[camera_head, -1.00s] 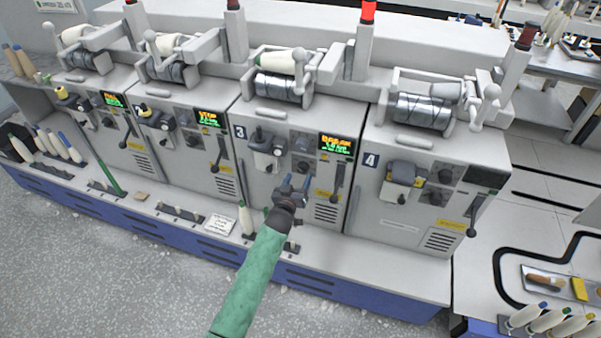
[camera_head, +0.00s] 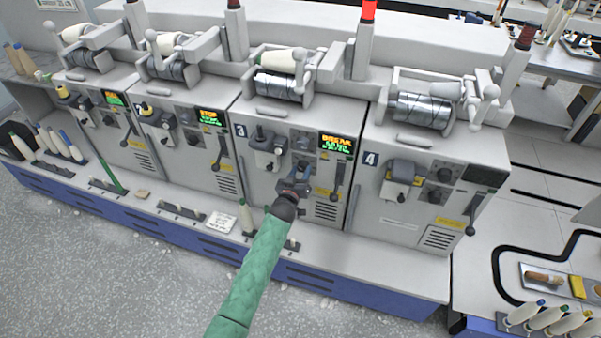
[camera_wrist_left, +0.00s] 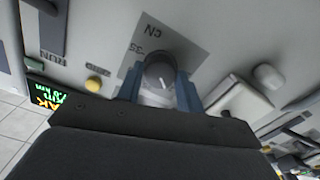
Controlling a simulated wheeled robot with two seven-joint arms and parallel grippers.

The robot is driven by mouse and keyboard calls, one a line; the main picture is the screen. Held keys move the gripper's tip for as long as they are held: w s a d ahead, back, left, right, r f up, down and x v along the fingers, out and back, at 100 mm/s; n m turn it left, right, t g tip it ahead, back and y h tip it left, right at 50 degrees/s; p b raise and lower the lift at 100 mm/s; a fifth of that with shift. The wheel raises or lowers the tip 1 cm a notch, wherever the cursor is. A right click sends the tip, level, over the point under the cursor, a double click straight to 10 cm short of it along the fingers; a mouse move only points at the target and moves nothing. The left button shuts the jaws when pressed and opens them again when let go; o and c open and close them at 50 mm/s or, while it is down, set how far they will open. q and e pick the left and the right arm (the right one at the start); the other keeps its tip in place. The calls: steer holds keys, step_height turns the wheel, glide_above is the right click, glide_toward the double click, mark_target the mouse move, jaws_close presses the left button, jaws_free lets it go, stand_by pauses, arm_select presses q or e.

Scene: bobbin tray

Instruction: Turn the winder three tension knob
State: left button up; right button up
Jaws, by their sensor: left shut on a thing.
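Winder three (camera_head: 290,120), marked with a 3, stands third from the left in the head view. Its tension knob (camera_wrist_left: 160,72) shows in the wrist view as a round dark knob with a light pointer line, on a grey plate lettered "cN". My left gripper (camera_head: 298,180) is at the machine's front, its blue fingers on the lower knob. In the wrist view my left gripper (camera_wrist_left: 160,88) has one finger on each side of the knob, shut on it. In the head view the gripper mostly hides the knob. My right gripper is not in view.
The winder's lit display (camera_head: 337,143) and a dark lever (camera_head: 336,180) are just right of the gripper. A yarn guide block (camera_head: 266,150) is to its left. Winder four (camera_head: 425,190) is at the right.

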arm_select(q)
steer(key=shift+m, duration=0.3)
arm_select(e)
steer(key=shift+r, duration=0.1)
arm_select(q)
steer(key=shift+m+b, duration=0.3)
steer(key=shift+m, duration=0.2)
steer(key=m+b, duration=0.1)
steer(key=m, duration=0.4)
steer(key=shift+m+b, duration=0.35)
steer(key=shift+m, duration=0.05)
steer(key=shift+m+b, duration=0.3)
steer(key=shift+m, duration=0.9)
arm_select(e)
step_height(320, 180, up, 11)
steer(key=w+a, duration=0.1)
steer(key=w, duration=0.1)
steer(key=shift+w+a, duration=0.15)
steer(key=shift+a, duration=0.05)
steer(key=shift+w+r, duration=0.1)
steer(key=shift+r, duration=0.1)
arm_select(q)
steer(key=o, duration=0.9)
steer(key=shift+o, duration=0.4)
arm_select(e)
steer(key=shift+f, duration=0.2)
